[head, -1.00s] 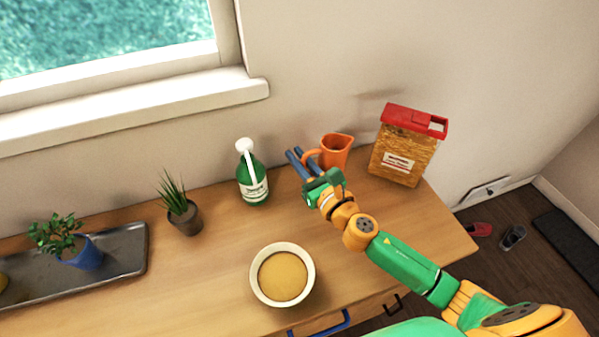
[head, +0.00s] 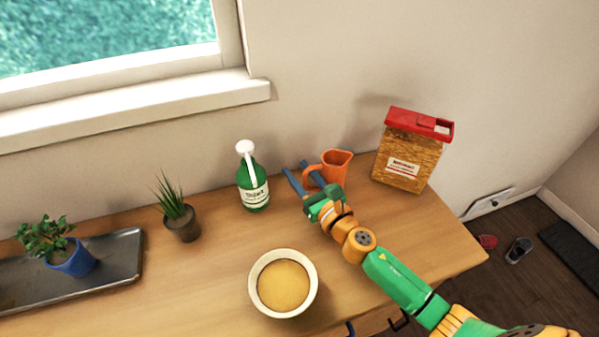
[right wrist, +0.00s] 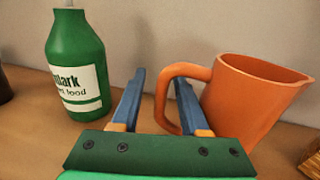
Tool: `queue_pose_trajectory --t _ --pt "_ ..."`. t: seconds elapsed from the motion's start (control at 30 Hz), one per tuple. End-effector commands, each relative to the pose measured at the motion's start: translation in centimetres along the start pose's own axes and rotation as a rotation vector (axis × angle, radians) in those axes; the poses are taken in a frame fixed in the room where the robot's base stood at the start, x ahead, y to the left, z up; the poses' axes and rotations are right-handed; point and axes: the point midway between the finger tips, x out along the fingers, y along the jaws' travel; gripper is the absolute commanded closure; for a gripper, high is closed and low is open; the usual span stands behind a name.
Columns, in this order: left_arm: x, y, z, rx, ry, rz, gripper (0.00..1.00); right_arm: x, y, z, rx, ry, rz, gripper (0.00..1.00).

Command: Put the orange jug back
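The orange jug (head: 333,167) stands upright on the wooden counter near the wall. Its handle faces left, toward my right gripper (head: 294,178). The jug also shows at the right of the right wrist view (right wrist: 248,100). There the handle lies between the two blue fingers of my right gripper (right wrist: 160,95), close to the right finger. The fingers are apart, with a gap left of the handle. Whether the right finger touches the handle, I cannot tell. My left gripper is not in view.
A green pump bottle (head: 253,183) stands just left of my right gripper. A red-topped box (head: 408,150) stands right of the jug. A bowl of yellow-brown contents (head: 283,285) is in front. A potted plant (head: 182,222) and a grey tray (head: 115,268) are at left.

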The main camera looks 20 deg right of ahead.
Motion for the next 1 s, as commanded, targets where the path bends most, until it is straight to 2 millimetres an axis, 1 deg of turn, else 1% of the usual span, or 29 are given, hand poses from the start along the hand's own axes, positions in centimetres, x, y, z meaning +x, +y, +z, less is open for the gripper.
queue_pose_trajectory --t 0.1,0.17,0.27,0.5,0.6,0.7,0.83,1.0 --pt "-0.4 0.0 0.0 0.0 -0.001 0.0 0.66 0.0 0.0 0.4 0.0 0.0 0.0 0.56" --pt "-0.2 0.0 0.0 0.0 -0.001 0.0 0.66 -0.5 0.0 0.1 -0.001 0.002 0.0 0.56" --pt "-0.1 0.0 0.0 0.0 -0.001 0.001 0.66 -2.2 0.0 0.0 0.0 0.002 0.0 0.56" --pt "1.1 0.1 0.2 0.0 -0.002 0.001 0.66 -7.4 0.0 -0.2 0.0 0.003 0.001 0.56" --pt "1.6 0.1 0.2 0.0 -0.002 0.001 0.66 -9.3 0.1 -0.1 0.0 0.002 0.002 0.56" --pt "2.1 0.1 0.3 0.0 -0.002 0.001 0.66 -10.7 0.0 -0.2 0.001 0.002 0.0 0.56" --pt "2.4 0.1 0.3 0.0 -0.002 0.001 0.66 -11.7 0.0 0.1 0.0 -0.001 0.0 0.56" --pt "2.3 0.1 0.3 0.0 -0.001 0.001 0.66 -12.0 0.0 0.3 0.0 -0.002 0.0 0.56"
